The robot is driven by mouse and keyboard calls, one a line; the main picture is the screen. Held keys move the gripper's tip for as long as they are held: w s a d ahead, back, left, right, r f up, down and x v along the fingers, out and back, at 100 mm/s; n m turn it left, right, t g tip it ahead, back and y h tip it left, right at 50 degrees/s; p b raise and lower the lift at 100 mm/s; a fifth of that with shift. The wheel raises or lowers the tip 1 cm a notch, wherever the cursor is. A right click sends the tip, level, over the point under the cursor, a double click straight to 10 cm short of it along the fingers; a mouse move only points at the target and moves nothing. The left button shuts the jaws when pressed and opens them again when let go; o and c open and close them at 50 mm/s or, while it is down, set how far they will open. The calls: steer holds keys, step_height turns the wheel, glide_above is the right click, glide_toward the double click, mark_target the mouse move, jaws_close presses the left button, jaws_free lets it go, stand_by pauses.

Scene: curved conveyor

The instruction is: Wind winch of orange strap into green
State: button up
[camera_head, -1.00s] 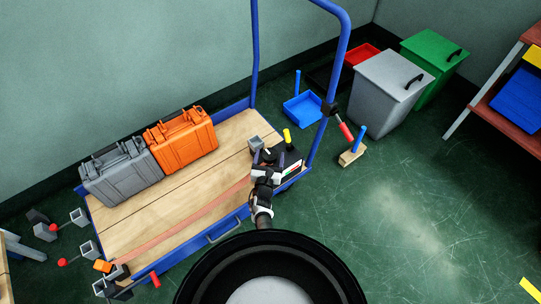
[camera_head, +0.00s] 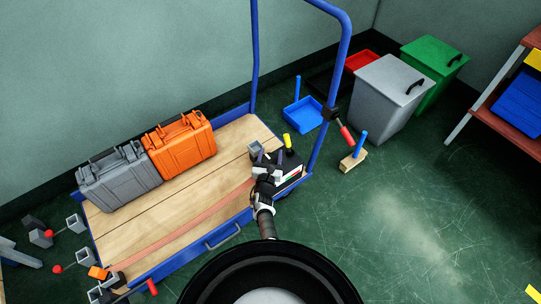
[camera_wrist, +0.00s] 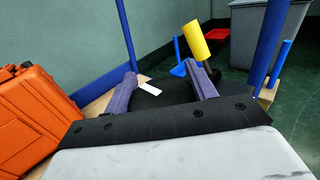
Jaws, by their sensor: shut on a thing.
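The winch (camera_head: 291,160) is a dark box at the right end of the cart deck. It has a yellow crank grip (camera_head: 287,140) and a small gauge strip (camera_head: 291,173) with white, red and green on it; its reading is too small to tell. The faded orange strap (camera_head: 190,228) runs along the front of the deck toward the winch. My gripper (camera_head: 272,157) is at the winch. In the wrist view its purple fingers (camera_wrist: 164,80) are shut on a black part of the winch, beside a white tab. The yellow grip (camera_wrist: 195,40) stands beyond the right finger.
An orange case (camera_head: 180,146) and a grey case (camera_head: 118,180) stand at the back left of the cart deck (camera_head: 225,165). The blue cart handle (camera_head: 343,70) rises beside the winch. Grey and green bins (camera_head: 390,90) stand behind.

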steer(key=shift+f+m+h+b, duration=0.1)
steer(key=shift+m+h+b, duration=0.25)
steer(key=shift+h, duration=0.25)
steer(key=m+g+h+b, duration=0.1)
steer(key=m+h, duration=0.1)
steer(key=shift+f+h, duration=0.1)
steer(key=shift+h, duration=0.3)
steer(key=m+g+h+b, duration=0.2)
steer(key=h, duration=0.1)
steer(key=m+g+h+b, duration=0.1)
steer(key=shift+s+d+f+m+h, duration=0.1)
steer(key=shift+s+d+m+h, duration=0.05)
steer(key=shift+d+m+h, duration=0.2)
steer(key=m+g+h+b, duration=0.1)
steer(key=g+b, duration=0.1)
steer(key=m+g+h+b, duration=0.2)
steer(key=shift+s+d+h, duration=0.2)
steer(key=shift+h, duration=0.05)
steer(key=m+g+h+b, duration=0.1)
steer(key=m+g+b, duration=0.1)
steer(key=shift+s+d+g+h+b, duration=0.1)
steer(key=shift+s+g+h+b, duration=0.05)
steer(key=shift+g+h+b, duration=0.2)
steer(key=shift+r+m+g, duration=0.25)
steer(key=shift+m+g, duration=0.05)
steer(key=shift+g, duration=0.05)
steer(key=o, duration=1)
steer(key=shift+d, duration=0.1)
